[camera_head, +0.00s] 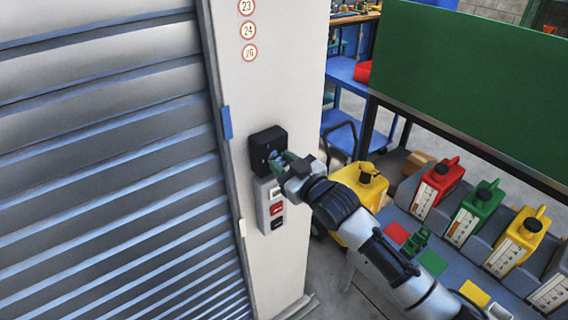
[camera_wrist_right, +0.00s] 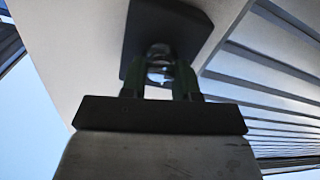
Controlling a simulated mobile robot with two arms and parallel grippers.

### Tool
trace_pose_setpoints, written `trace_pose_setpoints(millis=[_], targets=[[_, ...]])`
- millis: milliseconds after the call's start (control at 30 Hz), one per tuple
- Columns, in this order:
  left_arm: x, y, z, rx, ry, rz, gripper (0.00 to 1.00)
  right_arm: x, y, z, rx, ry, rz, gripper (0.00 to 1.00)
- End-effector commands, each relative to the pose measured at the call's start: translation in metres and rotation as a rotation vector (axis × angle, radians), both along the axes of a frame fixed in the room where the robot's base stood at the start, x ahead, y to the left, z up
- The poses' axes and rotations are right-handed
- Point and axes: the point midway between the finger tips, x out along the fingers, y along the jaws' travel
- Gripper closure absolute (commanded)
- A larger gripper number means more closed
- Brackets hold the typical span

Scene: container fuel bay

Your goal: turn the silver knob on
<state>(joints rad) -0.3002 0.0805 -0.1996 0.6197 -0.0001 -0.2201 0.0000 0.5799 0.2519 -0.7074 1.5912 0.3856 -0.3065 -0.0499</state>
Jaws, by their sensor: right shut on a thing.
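The silver knob (camera_wrist_right: 158,62) sits on a black box (camera_head: 264,142) fixed to the pale pillar beside the shutter. In the right wrist view, the black box (camera_wrist_right: 150,28) is right in front of my right gripper. My right gripper (camera_head: 277,160) reaches in from the lower right, and its green-tipped fingers are shut on the knob, one on each side. In the head view the fingers mostly hide the knob, so its turn angle cannot be told. My left gripper is not in view.
A grey switch panel (camera_head: 262,204) with red and black switches is just below the box. A ribbed shutter (camera_head: 110,160) fills the left. Red (camera_head: 436,184), green (camera_head: 474,212) and yellow (camera_head: 518,240) fuel cans stand on the right, below a green board (camera_head: 480,80).

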Motion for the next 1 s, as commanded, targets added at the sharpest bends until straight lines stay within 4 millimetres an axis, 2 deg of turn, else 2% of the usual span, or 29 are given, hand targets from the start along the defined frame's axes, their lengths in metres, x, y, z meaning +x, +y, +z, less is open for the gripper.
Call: trace_pose_setpoints(millis=[467, 1000], targets=[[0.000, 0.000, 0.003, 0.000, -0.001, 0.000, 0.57, 0.000, 0.000, 0.000, 0.093, 0.068, 0.000, 0.93], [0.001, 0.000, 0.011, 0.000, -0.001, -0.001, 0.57, 0.000, 0.000, 0.000, 0.483, 0.352, 0.000, 0.93]])
